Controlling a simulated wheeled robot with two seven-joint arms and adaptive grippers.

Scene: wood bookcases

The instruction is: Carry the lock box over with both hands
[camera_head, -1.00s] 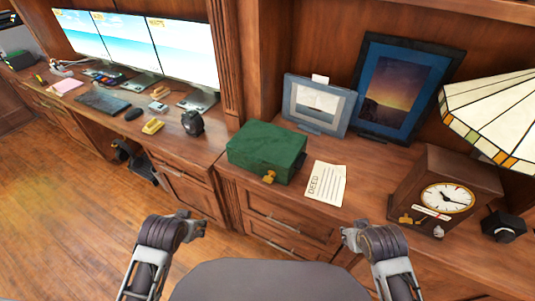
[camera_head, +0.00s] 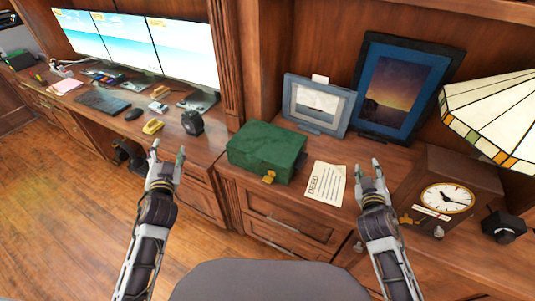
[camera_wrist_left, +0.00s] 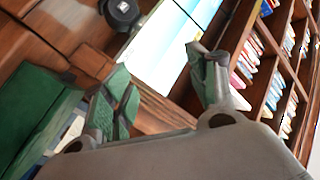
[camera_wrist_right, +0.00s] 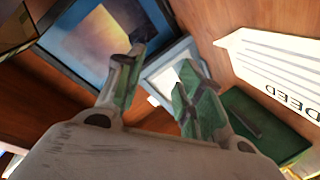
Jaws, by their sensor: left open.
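The green lock box (camera_head: 266,148) with a brass latch sits on the wooden cabinet top (camera_head: 233,181) in the head view. It also shows at the left of the left wrist view (camera_wrist_left: 32,112) and at the lower right of the right wrist view (camera_wrist_right: 262,122). My left gripper (camera_head: 168,155) is open and empty, left of the box and apart from it. My right gripper (camera_head: 369,171) is apart from the box too, to its right beyond the deed paper. Its fingers stand apart with nothing between them in the right wrist view (camera_wrist_right: 158,80).
The deed paper (camera_head: 326,184) lies right of the box. Picture frames (camera_head: 319,105) stand behind it. A clock (camera_head: 446,196) and a lamp (camera_head: 495,112) stand at the right. Monitors (camera_head: 130,45), a keyboard (camera_head: 103,101) and a black object (camera_head: 192,122) are on the left desk.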

